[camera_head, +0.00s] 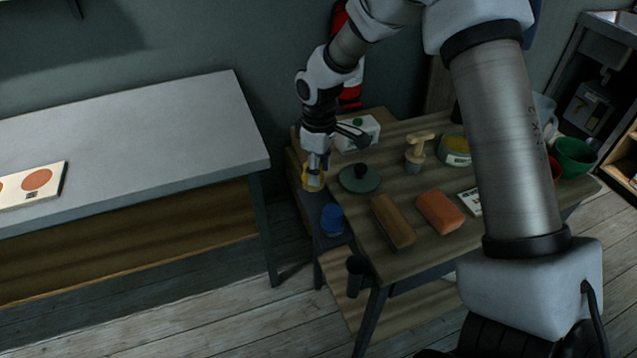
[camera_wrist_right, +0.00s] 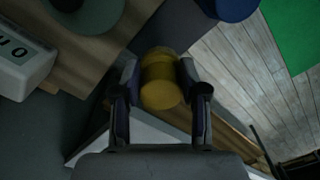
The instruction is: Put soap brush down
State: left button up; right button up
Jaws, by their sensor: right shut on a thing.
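My right gripper (camera_head: 314,168) points down at the left end of the wooden worktable. Its fingers are closed around a yellow, rounded piece, which I take to be the soap brush (camera_head: 312,183). In the right wrist view the brush's yellow end (camera_wrist_right: 160,82) sits between the two fingertips (camera_wrist_right: 160,90). The brush is over or on the dark side shelf (camera_head: 314,207) beside the table; I cannot tell whether it touches. Its lower part is hard to see. My left gripper is not in view.
A blue jar (camera_head: 331,220) stands close by on the shelf. A green disc with a dark knob (camera_head: 359,180), a white box (camera_head: 352,142), a wooden block (camera_head: 392,222) and an orange block (camera_head: 440,212) lie on the table (camera_head: 410,260). A grey bench (camera_head: 130,150) stands left.

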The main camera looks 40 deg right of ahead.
notch_tip(320, 180, down, 3)
jog(key=shift+s+d+r, duration=0.1)
jog(key=shift+s+d, duration=0.05)
jog(key=shift+f, duration=0.45)
jog(key=o, duration=1.1)
jog(key=shift+f, duration=0.15)
notch_tip(320, 180, up, 12)
jog(key=shift+r, duration=0.25)
